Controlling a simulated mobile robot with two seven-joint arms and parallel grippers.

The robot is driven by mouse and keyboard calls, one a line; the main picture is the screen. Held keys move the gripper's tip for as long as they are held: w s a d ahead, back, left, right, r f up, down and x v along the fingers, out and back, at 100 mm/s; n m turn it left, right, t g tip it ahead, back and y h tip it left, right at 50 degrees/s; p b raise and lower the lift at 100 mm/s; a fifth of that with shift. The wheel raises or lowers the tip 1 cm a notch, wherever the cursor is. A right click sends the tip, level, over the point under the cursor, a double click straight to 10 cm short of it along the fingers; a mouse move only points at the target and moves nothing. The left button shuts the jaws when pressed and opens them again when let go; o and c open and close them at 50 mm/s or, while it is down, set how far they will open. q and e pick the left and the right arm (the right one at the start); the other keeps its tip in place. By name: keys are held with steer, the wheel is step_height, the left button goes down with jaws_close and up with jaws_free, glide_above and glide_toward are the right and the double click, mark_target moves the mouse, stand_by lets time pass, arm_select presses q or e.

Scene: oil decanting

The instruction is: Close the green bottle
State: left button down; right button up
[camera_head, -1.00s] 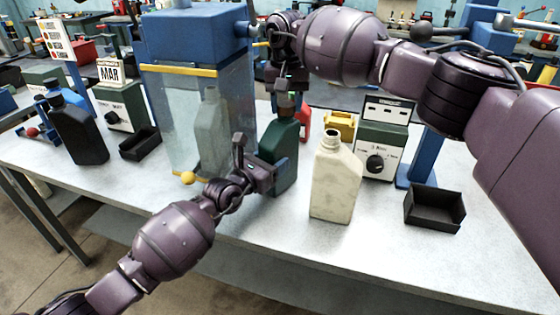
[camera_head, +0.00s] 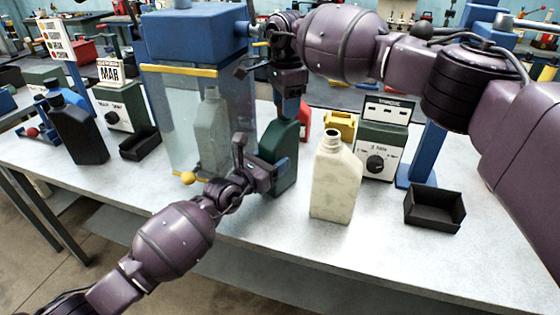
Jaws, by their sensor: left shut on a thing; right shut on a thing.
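The green bottle (camera_head: 284,153) stands upright on the bench, left of the cream bottle. My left gripper (camera_head: 264,172) is shut on its body from the front left. My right gripper (camera_head: 288,108) points down from above and is shut at the top of the green bottle. The bottle's neck and the cap are hidden by the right gripper's fingers, so I cannot see how the cap sits.
An open cream bottle (camera_head: 336,178) stands close on the right. A clear-walled cabinet with a blue top (camera_head: 195,38) is behind on the left. A black bottle (camera_head: 77,131) and black trays (camera_head: 434,207) (camera_head: 140,143) stand farther out. The front right of the bench (camera_head: 370,255) is clear.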

steer(key=shift+m, duration=0.9)
steer(key=o, duration=1)
steer(key=shift+r, duration=0.1)
steer(key=shift+r, duration=2.15)
steer(key=shift+c, duration=0.2)
